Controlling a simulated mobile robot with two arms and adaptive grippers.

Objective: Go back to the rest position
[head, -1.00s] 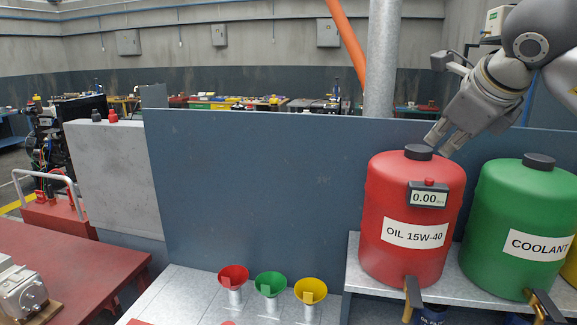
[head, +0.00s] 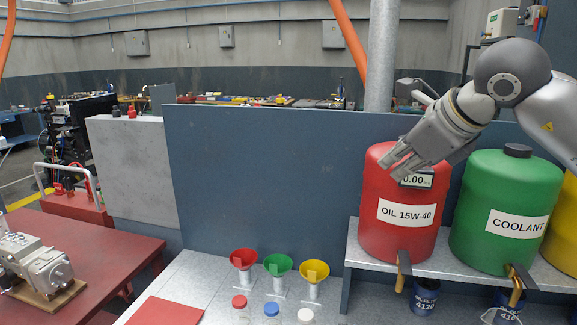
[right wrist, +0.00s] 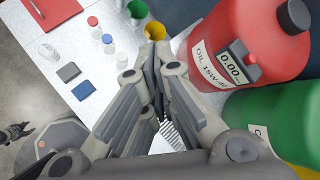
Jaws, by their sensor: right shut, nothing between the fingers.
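My right gripper (head: 394,165) is in front of the red oil tank (head: 385,220) in the head view, and its fingers cover part of the display. In the right wrist view my right gripper (right wrist: 156,58) has its fingers together, with nothing between them. The fingers are apart from the tank there. A small dark claw-like shape, which looks like my left gripper (right wrist: 15,132), shows at the left edge of the right wrist view. It is too small to tell its state.
A green coolant tank (head: 508,195) stands right of the red one on a grey shelf (head: 352,252). Red, green and yellow funnels (head: 312,268) stand on the bench, with several bottles (head: 272,310) before them. A red table (head: 110,250) is at left.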

